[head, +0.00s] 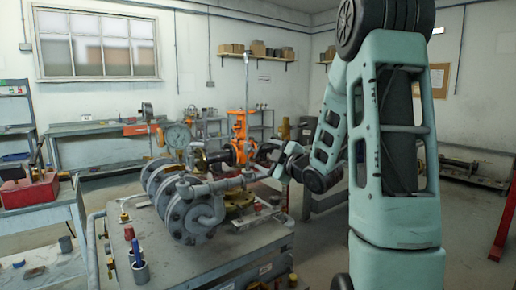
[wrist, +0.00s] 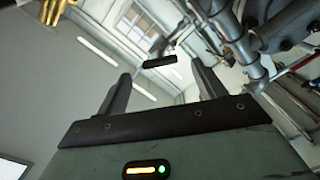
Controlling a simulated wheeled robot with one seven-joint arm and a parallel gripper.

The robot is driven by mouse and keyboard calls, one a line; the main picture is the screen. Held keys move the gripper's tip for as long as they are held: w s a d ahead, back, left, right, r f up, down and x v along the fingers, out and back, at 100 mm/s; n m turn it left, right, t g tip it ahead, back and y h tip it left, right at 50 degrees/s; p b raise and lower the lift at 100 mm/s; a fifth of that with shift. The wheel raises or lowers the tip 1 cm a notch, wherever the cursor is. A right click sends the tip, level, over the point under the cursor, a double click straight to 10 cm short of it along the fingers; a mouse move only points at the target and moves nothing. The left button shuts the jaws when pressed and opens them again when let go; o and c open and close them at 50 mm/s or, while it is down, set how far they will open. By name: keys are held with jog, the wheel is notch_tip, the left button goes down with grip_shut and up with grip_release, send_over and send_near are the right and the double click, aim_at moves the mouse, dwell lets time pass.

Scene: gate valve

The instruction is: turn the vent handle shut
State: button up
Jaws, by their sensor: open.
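The vent handle appears in the wrist view as a short black grip (wrist: 160,61) on a thin metal rod, which runs up and right towards grey pipework (wrist: 238,40). My gripper (wrist: 161,70) is open. In the wrist view its two fingers stand on either side of the black grip, with a gap on both sides. Nothing is held, and I cannot tell how deep the grip sits between the fingers. In the head view my gripper (head: 274,158) is beside the pipework, right of the orange valve (head: 240,135). The handle is too small to make out there.
Grey flanged pipework (head: 185,205) stands on a metal bench (head: 200,262) in front of me. A cart with a red toolbox (head: 28,192) is at the left. Open floor shows between the bench and my arm.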

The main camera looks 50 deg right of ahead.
aim_at(259, 153)
jog(key=shift+p+x, duration=0.4)
jog(key=shift+x, duration=2.4)
jog(key=shift+a, duration=0.1)
jog(key=c, duration=1)
